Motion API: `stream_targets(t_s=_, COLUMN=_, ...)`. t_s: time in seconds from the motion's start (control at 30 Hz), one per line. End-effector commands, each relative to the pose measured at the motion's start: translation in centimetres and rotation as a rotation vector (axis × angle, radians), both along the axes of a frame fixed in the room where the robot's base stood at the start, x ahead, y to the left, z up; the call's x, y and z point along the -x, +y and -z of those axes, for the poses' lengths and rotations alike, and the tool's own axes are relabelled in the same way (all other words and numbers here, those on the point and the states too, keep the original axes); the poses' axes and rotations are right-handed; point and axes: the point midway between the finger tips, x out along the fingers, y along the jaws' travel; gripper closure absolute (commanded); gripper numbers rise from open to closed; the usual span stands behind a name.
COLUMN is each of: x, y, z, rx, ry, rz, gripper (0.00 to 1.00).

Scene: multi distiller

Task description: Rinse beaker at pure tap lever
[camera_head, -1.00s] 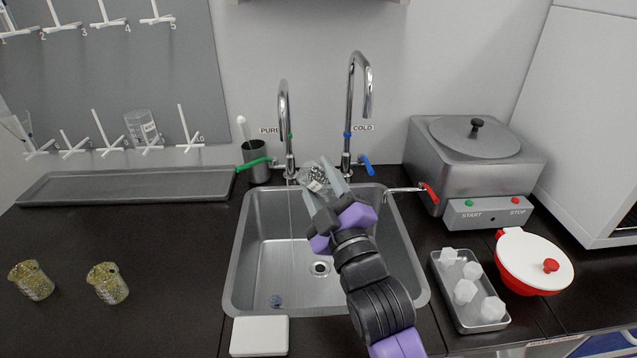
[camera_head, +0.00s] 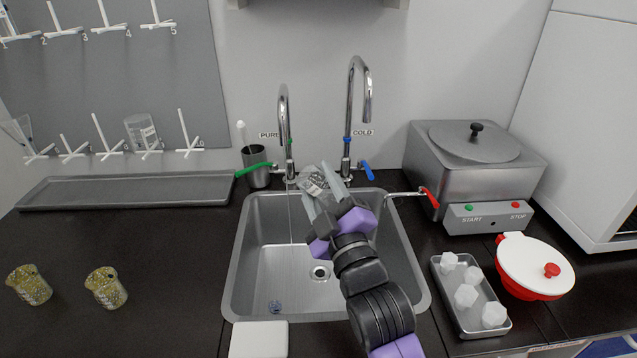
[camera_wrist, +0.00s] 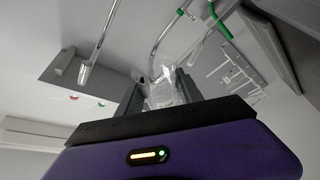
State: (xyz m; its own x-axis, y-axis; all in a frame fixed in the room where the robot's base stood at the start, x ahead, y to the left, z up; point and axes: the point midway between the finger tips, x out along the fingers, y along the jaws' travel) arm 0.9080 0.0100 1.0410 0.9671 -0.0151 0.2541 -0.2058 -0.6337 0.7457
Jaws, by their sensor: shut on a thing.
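My gripper (camera_head: 326,191) is shut on a clear glass beaker (camera_head: 313,183) over the back of the sink (camera_head: 236,262). The beaker also shows between the fingers in the wrist view (camera_wrist: 164,92). It looks tilted; whether anything is in it cannot be told. The pure tap (camera_head: 285,130) stands just behind and left of the beaker. Its green lever (camera_head: 252,169) points left, and a thin stream (camera_head: 290,217) seems to fall from its side into the sink. The cold tap (camera_head: 350,120), with a blue lever (camera_head: 367,170), stands to the right.
A cup with a brush (camera_head: 256,165) stands left of the pure tap. A steel bath with a red lever (camera_head: 428,197) is at the right. Two beakers with yellowish contents (camera_head: 106,288) stand at left. A white block (camera_head: 259,339) lies at the sink's front edge. The left counter is mostly clear.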

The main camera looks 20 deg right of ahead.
Motion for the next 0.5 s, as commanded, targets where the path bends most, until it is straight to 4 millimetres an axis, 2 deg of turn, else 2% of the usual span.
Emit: stream_targets(t_s=0.5, x=-0.03, y=0.0, z=-0.43, rx=0.017, ry=0.007, rz=0.0, gripper=0.97)
